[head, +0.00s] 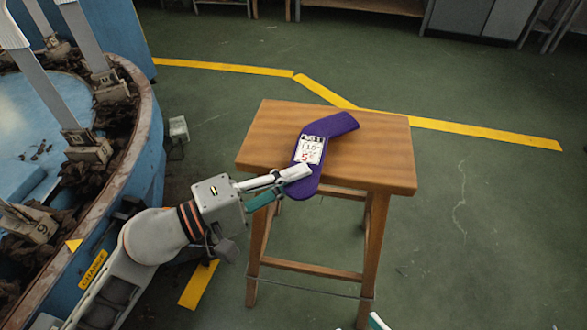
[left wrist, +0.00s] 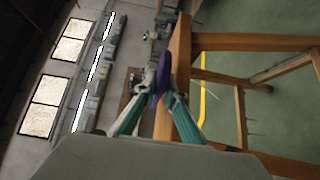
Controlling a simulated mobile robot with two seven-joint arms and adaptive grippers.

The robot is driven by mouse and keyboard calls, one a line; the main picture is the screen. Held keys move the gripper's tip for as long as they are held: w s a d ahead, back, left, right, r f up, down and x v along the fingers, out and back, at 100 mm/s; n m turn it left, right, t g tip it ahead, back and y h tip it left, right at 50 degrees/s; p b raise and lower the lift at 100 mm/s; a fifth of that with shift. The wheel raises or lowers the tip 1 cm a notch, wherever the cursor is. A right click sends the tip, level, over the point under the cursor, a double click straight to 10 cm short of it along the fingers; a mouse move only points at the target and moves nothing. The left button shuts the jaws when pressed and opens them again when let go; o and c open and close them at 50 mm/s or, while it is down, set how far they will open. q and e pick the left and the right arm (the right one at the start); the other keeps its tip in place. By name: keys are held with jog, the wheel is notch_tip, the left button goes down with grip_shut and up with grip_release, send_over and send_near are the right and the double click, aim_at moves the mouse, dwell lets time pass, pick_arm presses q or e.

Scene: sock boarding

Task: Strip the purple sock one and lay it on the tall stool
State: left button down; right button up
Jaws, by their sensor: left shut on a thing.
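The purple sock (head: 338,124) lies flat over the wooden top of the tall stool (head: 390,165). A white paper label with printing (head: 310,150) is on its middle. Its near end hangs over the stool's front left edge. My left gripper (head: 292,180) is shut on that near end, just off the stool's edge. In the left wrist view the purple sock (left wrist: 160,80) shows edge-on between the fingertips, beside the stool top (left wrist: 178,55). Two small bits at the bottom of the head view may be my right gripper (head: 377,321); its jaws are not clear.
A round blue machine (head: 150,150) with upright grey boards (head: 85,35) stands at the left, close to my left arm. Yellow floor lines (head: 480,132) run behind the stool. The green floor right of the stool is clear.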

pick_arm(q)
jog(key=shift+f+b, duration=0.3)
jog(key=shift+f, duration=0.6)
jog(key=c, duration=2)
grip_release()
jog(key=shift+r, duration=0.1)
pick_arm(e)
jog(key=shift+s+a+f+m, duration=0.2)
jog(key=shift+a+m, duration=0.1)
jog(key=shift+a, duration=0.1)
jog(key=shift+s+a+f+m, duration=0.1)
jog(key=shift+s+a+m, duration=0.05)
jog(key=shift+a+m, duration=0.2)
pick_arm(q)
jog(key=o, duration=0.3)
jog(key=shift+f, duration=0.35)
pick_arm(e)
jog(key=shift+s+f, duration=0.15)
jog(key=shift+f, duration=0.15)
pick_arm(q)
jog(key=shift+f+b, duration=0.25)
jog(key=shift+b, duration=0.1)
pick_arm(e)
jog(key=shift+s+f, duration=0.1)
jog(key=shift+f, duration=0.15)
